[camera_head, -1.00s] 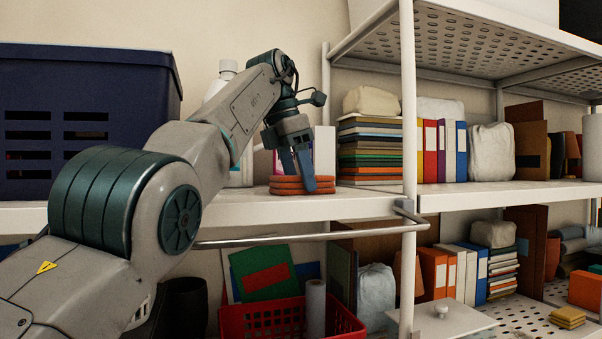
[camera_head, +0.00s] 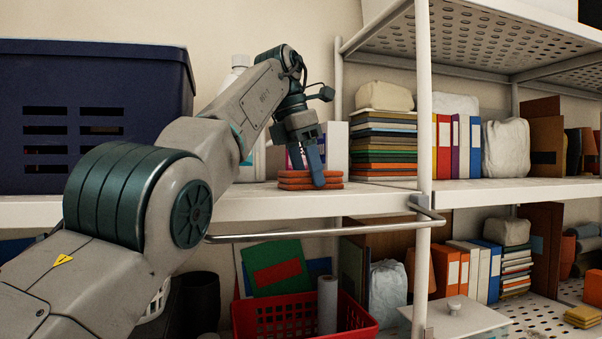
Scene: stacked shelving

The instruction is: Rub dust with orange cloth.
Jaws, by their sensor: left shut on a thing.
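The orange cloth (camera_head: 296,181) is a folded stack of layers lying on the white upper shelf (camera_head: 262,204), near its front edge. My left gripper (camera_head: 310,170) reaches down from above, its blue fingers shut on the cloth. The far side of the cloth is partly hidden by the fingers. I cannot make out any dust on the shelf. My right gripper is not in view.
A dark blue crate (camera_head: 110,95) stands on the left of the shelf. A white bottle and a box stand behind my gripper. Stacked books (camera_head: 384,145) and a white post (camera_head: 423,100) are to the right. A metal rail (camera_head: 320,232) runs below the shelf edge.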

